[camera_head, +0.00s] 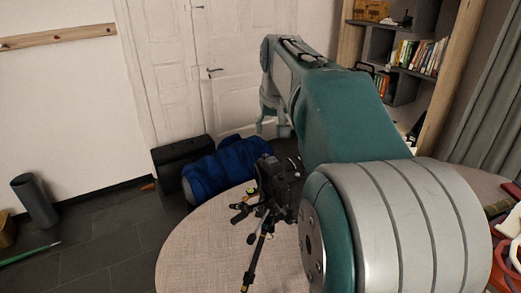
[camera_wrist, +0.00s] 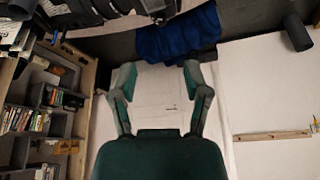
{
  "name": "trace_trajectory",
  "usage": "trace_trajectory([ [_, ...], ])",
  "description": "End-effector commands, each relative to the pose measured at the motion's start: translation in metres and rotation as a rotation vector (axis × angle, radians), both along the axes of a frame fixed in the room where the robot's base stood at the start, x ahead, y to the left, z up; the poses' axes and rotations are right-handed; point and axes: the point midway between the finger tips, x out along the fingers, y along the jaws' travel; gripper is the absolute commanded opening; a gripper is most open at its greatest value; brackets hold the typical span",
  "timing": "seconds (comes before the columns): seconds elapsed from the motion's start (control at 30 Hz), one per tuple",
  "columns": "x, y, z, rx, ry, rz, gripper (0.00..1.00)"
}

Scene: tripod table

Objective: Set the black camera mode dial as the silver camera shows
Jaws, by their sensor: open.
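A black camera (camera_head: 284,182) stands on a tripod (camera_head: 258,245) over the round table, partly behind my arm. My gripper (camera_head: 271,127) is above and beyond the camera, apart from it, with its fingers pointing down in the head view. In the wrist view my gripper (camera_wrist: 160,78) is open, with nothing between its fingers. Dark equipment crosses the top of the wrist view, cut off by the edge. I cannot make out the mode dial in either view. I see no silver camera; my arm hides part of the table.
The round table (camera_head: 195,250) has bare room at its left. A blue cloth bundle (camera_head: 225,165) and a black case (camera_head: 180,160) lie beyond it. Shelves with books (camera_head: 420,55) stand at the back right. Red-handled items (camera_head: 508,255) lie at the right edge.

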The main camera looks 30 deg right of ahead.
Motion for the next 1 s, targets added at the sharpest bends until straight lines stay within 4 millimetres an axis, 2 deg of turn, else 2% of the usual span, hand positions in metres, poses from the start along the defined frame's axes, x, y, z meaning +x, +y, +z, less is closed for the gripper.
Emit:
trace_trajectory([
  [0.53, 0.032, -0.022, -0.086, 0.011, 0.003, 0.000, 0.61],
  [0.7, 0.037, -0.021, -0.097, 0.007, 0.000, 0.000, 0.61],
  [0.97, 0.037, -0.021, -0.099, 0.007, 0.000, 0.000, 0.61],
  [1.0, 0.037, -0.022, -0.100, 0.008, 0.000, 0.001, 0.56],
])
